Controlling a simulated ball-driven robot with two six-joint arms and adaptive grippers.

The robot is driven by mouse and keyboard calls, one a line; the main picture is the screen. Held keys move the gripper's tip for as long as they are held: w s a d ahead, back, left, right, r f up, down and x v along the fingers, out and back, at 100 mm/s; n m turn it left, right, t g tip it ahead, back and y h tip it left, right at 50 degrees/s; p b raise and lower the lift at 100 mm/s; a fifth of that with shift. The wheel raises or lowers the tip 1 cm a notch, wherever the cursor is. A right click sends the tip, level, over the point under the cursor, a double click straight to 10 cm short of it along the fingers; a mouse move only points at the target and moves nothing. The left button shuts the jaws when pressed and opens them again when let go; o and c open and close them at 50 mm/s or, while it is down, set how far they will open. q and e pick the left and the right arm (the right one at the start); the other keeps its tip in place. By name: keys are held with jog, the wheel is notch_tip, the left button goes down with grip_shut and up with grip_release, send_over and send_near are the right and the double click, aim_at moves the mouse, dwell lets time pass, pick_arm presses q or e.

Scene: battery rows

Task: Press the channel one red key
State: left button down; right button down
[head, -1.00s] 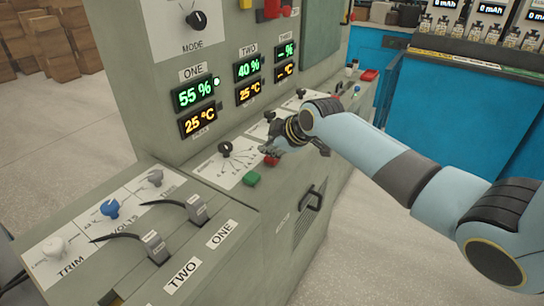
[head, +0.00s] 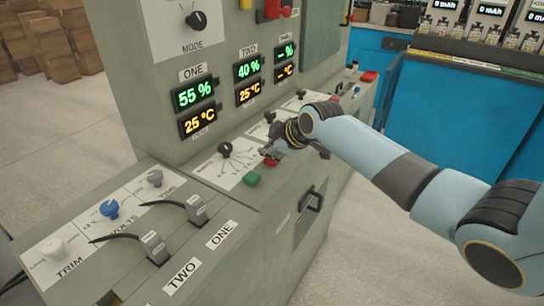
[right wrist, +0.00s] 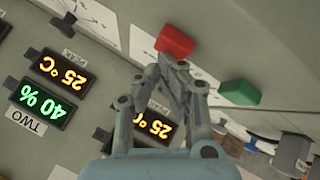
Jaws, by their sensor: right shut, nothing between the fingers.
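The channel one red key (right wrist: 175,40) sits on the sloped panel, beside the green key (right wrist: 238,92). In the head view the red key (head: 271,162) shows just below my right fingertips, and the green key (head: 251,179) is nearer to me. My right gripper (head: 267,153) is shut and empty. In the right wrist view its fingertips (right wrist: 173,62) are at the red key's edge and seem to touch it. How far the key is pressed I cannot tell. The channel ONE display (head: 193,94) reads 55 % and 25 °C. My left gripper is out of view.
A dial (head: 225,149) stands beside the keys. Channel TWO's display (head: 248,68) reads 40 %. Levers (head: 152,243) and a blue knob (head: 109,209) are on the nearer panel. A door handle (head: 313,199) sticks out below. The floor at right is clear.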

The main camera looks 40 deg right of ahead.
aim_at(270, 159)
jog(key=shift+r+p, duration=0.75)
notch_tip(270, 159, up, 5)
jog(key=p, duration=0.4)
jog(key=shift+r+p, duration=0.1)
jog(key=shift+p, duration=0.3)
